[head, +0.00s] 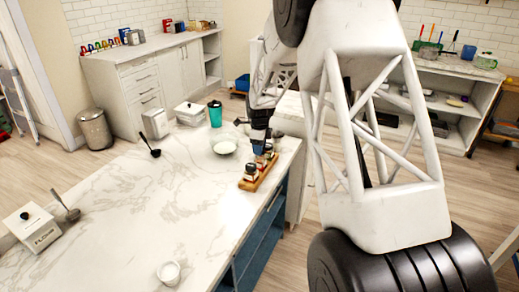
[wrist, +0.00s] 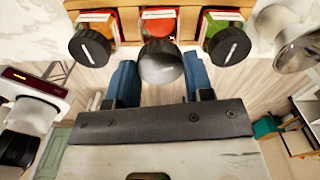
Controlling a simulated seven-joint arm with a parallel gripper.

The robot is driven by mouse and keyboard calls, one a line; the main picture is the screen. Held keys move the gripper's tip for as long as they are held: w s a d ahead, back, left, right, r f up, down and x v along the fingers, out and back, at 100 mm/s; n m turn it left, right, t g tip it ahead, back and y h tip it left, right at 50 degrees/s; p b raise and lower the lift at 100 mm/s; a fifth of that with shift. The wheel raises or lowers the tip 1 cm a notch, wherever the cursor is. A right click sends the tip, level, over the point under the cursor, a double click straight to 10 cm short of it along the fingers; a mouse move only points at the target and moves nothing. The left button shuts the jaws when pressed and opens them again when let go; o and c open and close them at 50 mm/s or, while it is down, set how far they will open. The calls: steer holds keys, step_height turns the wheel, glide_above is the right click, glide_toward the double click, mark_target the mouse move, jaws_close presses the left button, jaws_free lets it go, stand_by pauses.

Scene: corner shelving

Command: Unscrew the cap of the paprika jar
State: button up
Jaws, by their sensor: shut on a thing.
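The middle jar (wrist: 159,28), with bright red contents, stands in a wooden rack (head: 252,186) near the counter's right edge; I take it as the paprika, though its label is unreadable. My gripper (head: 262,152) reaches down to the rack. In the wrist view its blue fingers (wrist: 160,78) sit on either side of the dark cap (wrist: 160,64) of the middle jar, shut on it.
An orange-red jar (wrist: 97,22) and a green jar (wrist: 222,22), both black-capped, stand close on each side. A white bowl (head: 224,146) and teal cup (head: 215,113) stand behind the rack. The middle of the counter (head: 150,195) is mostly clear.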

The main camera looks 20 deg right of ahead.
steer(key=shift+r, duration=0.7)
steer(key=w+a+f+n, duration=0.1)
steer(key=a+f, duration=0.1)
steer(key=a, duration=0.6)
steer(key=w+a+f+n, duration=0.2)
steer(key=a, duration=0.7)
steer(key=w+a+f+n, duration=0.1)
steer(key=w+a+f, duration=0.1)
steer(key=a, duration=0.7)
steer(key=shift+w+f+n, duration=0.1)
steer(key=shift+f+n, duration=0.15)
steer(key=shift+n, duration=0.15)
steer(key=w, duration=0.5)
steer(key=w+a+f, duration=0.1)
steer(key=w, duration=0.4)
steer(key=w+a, duration=0.1)
steer(key=w, duration=0.4)
steer(key=shift+w+a+f, duration=0.15)
steer(key=shift+w+f, duration=0.1)
steer(key=shift+w, duration=0.15)
